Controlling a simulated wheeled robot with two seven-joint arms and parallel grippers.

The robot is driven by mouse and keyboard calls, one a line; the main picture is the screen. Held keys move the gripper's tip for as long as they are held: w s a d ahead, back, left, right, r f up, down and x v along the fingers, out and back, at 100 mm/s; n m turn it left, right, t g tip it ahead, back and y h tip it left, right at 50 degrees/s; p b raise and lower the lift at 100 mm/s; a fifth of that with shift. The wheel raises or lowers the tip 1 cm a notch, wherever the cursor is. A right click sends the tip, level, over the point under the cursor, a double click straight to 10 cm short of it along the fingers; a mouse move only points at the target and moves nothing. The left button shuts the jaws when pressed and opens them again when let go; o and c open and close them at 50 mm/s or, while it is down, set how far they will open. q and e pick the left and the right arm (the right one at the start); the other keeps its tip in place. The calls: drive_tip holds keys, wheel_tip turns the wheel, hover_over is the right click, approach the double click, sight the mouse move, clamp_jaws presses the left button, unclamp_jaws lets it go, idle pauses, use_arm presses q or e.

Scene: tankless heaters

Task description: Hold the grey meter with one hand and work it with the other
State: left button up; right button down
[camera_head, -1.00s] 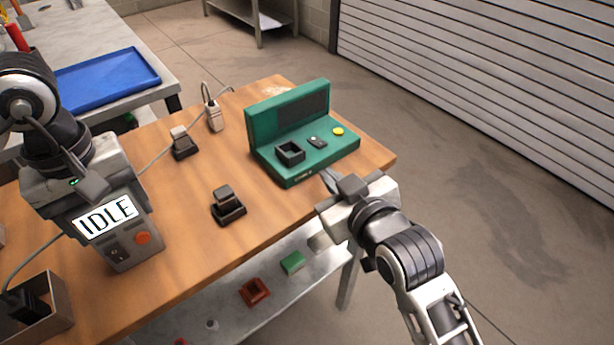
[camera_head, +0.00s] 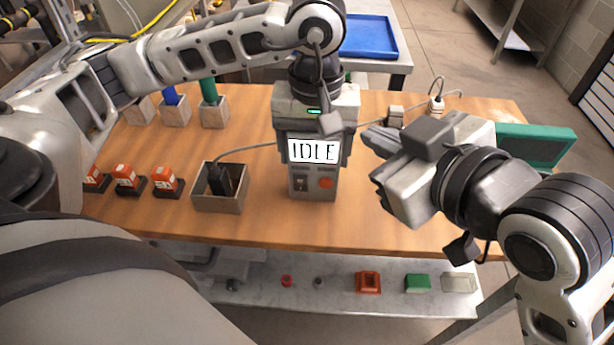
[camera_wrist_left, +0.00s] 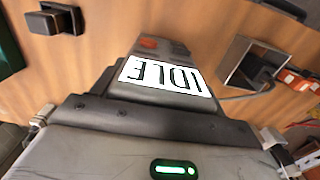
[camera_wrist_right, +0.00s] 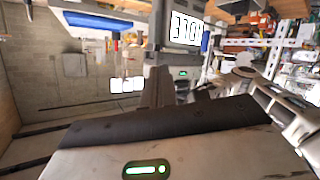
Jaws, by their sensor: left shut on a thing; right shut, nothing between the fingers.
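The grey meter (camera_head: 315,176) stands on the wooden table in the head view, its white screen reading IDLE. Below the screen are a black rocker switch (camera_head: 300,184) and an orange button (camera_head: 326,183). My left gripper (camera_head: 315,128) is shut on the meter from above; the meter also shows in the left wrist view (camera_wrist_left: 150,90). My right gripper (camera_head: 376,160) is shut and empty, to the right of the meter and apart from it, above the table. The meter's screen also shows at the top of the right wrist view (camera_wrist_right: 186,28).
A grey open box (camera_head: 219,203) with a black plug-like piece stands left of the meter, a cable running from it. Several orange pieces (camera_head: 126,179) sit further left. The green console (camera_head: 538,147) is partly behind my right arm. A lower shelf (camera_head: 330,296) holds small parts.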

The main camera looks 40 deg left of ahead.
sight(301, 184)
drive_tip(key=s+f+n+g+h, duration=0.3)
drive_tip(key=s+n, duration=0.3)
drive_tip(key=s, duration=0.3)
drive_tip(key=shift+f+n+g+h, duration=0.3)
drive_tip(key=shift+f+h, duration=0.05)
drive_tip(key=shift+h, duration=0.55)
drive_tip(key=shift+a, duration=0.15)
drive_tip(key=x, duration=1)
drive_tip(key=shift+w+a+f, duration=0.1)
drive_tip(key=shift+w+f, duration=0.05)
drive_tip(key=shift+w, duration=0.05)
drive_tip(key=shift+w+a+r, duration=0.15)
drive_tip(key=shift+w+a, duration=0.15)
drive_tip(key=shift+w, duration=0.25)
drive_tip(key=shift+w+a+r, duration=0.15)
drive_tip(key=shift+w+a, duration=0.1)
drive_tip(key=shift+w, duration=0.25)
drive_tip(key=shift+w+a+r, duration=0.1)
drive_tip(key=shift+w+a, duration=0.2)
drive_tip(key=shift+w, duration=0.2)
